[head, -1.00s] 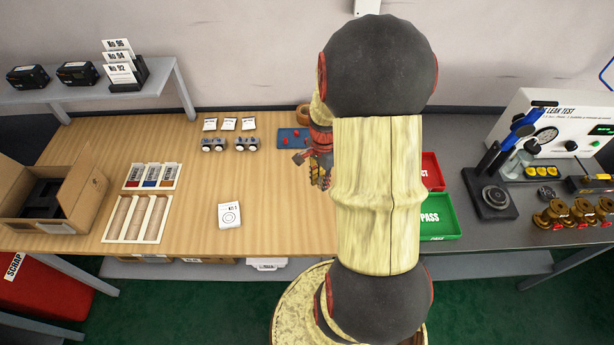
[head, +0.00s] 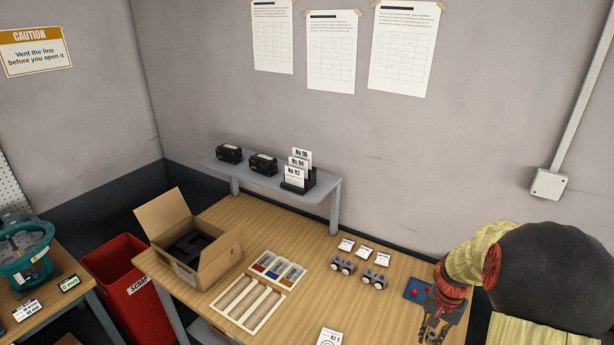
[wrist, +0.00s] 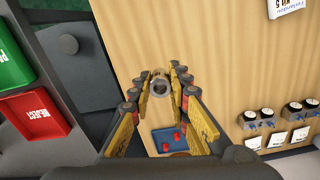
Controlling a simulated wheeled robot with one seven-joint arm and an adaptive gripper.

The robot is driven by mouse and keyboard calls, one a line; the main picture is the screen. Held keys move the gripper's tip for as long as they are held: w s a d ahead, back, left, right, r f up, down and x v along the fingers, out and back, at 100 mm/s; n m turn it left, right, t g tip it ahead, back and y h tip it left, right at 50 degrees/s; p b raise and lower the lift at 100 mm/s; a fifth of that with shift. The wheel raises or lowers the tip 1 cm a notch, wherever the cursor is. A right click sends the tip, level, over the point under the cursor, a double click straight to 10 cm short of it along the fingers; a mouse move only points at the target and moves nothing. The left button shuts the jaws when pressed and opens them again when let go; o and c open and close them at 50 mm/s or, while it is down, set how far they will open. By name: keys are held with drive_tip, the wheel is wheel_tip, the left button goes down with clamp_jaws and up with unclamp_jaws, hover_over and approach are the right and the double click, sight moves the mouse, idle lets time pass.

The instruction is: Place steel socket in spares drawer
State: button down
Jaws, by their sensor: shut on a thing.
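The steel socket (wrist: 161,87) shows in the wrist view as a grey ring with a dark hole, between the fingertips of my gripper (wrist: 164,78). The fingers are shut on it, above the wooden bench. In the head view my gripper (head: 434,331) is at the lower right, pointing down over the bench, beside the blue mat; the socket cannot be made out there. I cannot pick out the spares drawer in either current view.
The blue mat (wrist: 176,141) with red pieces lies on the wooden bench (head: 395,315). Small grey gauge units (head: 375,279) and white cards stand nearby. A cardboard box (head: 207,257) and slotted tray (head: 247,305) are further left. Green and red trays (wrist: 38,118) show in the wrist view.

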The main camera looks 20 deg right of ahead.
drive_tip(key=w+a+f+n, duration=0.2)
drive_tip(key=w+a+n, duration=0.1)
drive_tip(key=w+a, duration=0.2)
drive_tip(key=w+a+f+n+b, duration=0.1)
drive_tip(key=w+a+f+n, duration=0.1)
drive_tip(key=w+a, duration=0.4)
drive_tip(key=w+a+f+n+b, duration=0.1)
drive_tip(key=w+a+n, duration=0.3)
drive_tip(key=a, duration=0.6)
drive_tip(key=shift+w+a+f+n, duration=0.2)
drive_tip(key=shift+w+f+n, duration=0.2)
drive_tip(key=shift+w+f, duration=0.4)
drive_tip(key=shift+n, duration=0.9)
drive_tip(key=a, duration=0.2)
drive_tip(key=a+f, duration=0.1)
drive_tip(key=a, duration=0.2)
drive_tip(key=a+f+b, duration=0.1)
drive_tip(key=a, duration=0.2)
drive_tip(key=shift+w+f, duration=0.1)
drive_tip(key=shift+f, duration=0.1)
drive_tip(key=shift+a, duration=0.3)
